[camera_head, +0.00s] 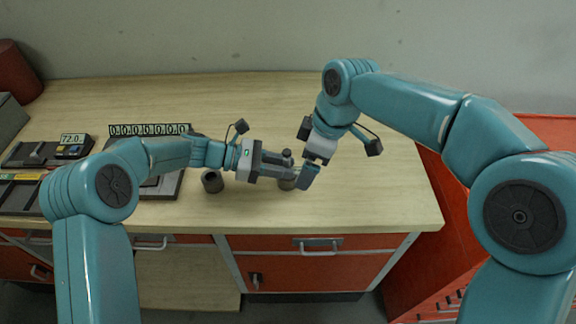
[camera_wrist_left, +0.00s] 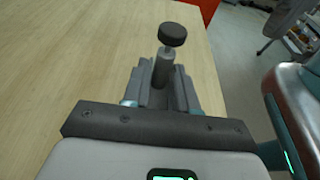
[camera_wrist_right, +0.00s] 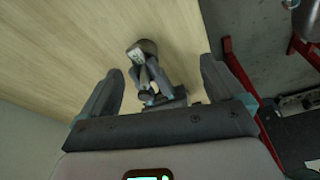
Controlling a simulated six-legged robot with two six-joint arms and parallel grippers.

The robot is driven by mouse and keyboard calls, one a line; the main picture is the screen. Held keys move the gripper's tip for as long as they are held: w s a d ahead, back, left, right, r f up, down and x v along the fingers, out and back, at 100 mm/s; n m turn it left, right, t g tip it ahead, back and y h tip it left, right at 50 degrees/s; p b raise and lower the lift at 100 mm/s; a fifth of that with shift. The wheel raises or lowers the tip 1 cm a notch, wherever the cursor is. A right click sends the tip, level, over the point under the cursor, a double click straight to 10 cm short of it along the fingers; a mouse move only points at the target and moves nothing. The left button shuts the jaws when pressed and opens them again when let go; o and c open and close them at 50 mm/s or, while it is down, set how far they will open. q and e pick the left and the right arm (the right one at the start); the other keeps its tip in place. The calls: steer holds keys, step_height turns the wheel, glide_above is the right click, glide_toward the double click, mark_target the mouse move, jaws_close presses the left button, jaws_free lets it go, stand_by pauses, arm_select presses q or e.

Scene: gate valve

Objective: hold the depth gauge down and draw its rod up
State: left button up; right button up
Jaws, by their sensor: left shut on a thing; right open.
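The depth gauge stands upright on the bench, with a dark round knob (camera_wrist_left: 172,34) on a thin rod above its grey body (camera_wrist_left: 162,68). My left gripper (camera_head: 292,172) is shut on the body from the left. The knob also shows in the head view (camera_head: 287,153), above the left fingers. My right gripper (camera_head: 308,177) comes down from the upper right, close beside the left fingertips. In the right wrist view its fingers (camera_wrist_right: 160,68) are apart, with the left gripper and gauge beyond the gap. The gauge's foot is mostly hidden.
A grey hollow cylinder (camera_head: 212,182) stands left of the gauge, near the bench's front edge. A number strip (camera_head: 150,129) and a small display (camera_head: 73,145) are farther left. The bench top (camera_head: 385,170) is clear on the right.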

mark_target(290, 153)
steer(key=w+a+r+m, duration=0.1)
steer(key=w+a+r+t, duration=0.1)
steer(key=w+a+r, duration=0.1)
steer(key=w+a+r+m+y, duration=0.1)
steer(key=r, duration=0.1)
steer(key=shift+w+a+r+m+t, duration=0.25)
steer(key=shift+w+m+t, duration=0.05)
steer(key=shift+w+t, duration=0.1)
steer(key=shift+f, duration=4.4)
steer(key=c, duration=1.7)
